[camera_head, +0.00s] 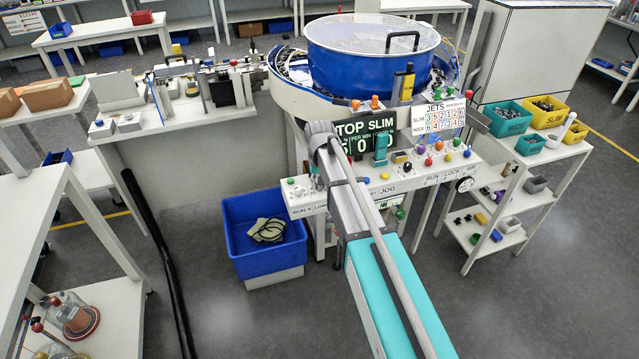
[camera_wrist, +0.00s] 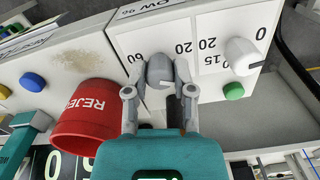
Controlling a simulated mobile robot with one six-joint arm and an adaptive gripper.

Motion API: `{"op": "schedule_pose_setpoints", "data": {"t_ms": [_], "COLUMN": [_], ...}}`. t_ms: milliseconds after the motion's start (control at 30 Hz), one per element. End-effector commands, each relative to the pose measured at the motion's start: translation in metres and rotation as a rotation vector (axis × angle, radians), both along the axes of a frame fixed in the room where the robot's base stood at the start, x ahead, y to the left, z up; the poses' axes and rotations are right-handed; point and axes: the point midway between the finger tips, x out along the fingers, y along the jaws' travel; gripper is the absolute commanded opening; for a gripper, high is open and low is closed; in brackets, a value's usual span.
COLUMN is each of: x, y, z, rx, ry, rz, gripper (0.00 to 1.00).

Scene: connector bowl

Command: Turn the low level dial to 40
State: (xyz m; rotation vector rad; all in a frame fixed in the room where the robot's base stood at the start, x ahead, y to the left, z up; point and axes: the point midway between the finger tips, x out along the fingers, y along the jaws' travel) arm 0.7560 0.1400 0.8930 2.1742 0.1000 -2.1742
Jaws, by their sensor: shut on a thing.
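In the wrist view my gripper (camera_wrist: 160,82) is shut on a grey dial (camera_wrist: 160,68) on the white panel. The panel appears upside down, with "OW %" (camera_wrist: 145,8) partly readable above the dial, and 60 and 20 beside it. A small white mark shows on the dial's lower part, but the number it points to is hidden by the gripper. In the head view my arm reaches to the control panel (camera_head: 305,212) under the bowl, and the gripper and dial cannot be made out there.
A white knob (camera_wrist: 243,55) with 15 and 0 around it and a green button (camera_wrist: 234,91) lie right of the gripper. A red reject cup (camera_wrist: 85,115) is close on the left, with a blue button (camera_wrist: 33,82) beyond. A blue bin (camera_head: 262,240) stands below the panel.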

Motion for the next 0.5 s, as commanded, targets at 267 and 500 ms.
{"op": "schedule_pose_setpoints", "data": {"t_ms": [267, 500], "x": [-0.0001, -0.0001], "y": [-0.0001, -0.0001], "z": [-0.0001, -0.0001], "rx": [0.0, 0.0], "ry": [0.0, 0.0], "rz": [-0.264, -0.491], "gripper": [0.0, 0.0]}}
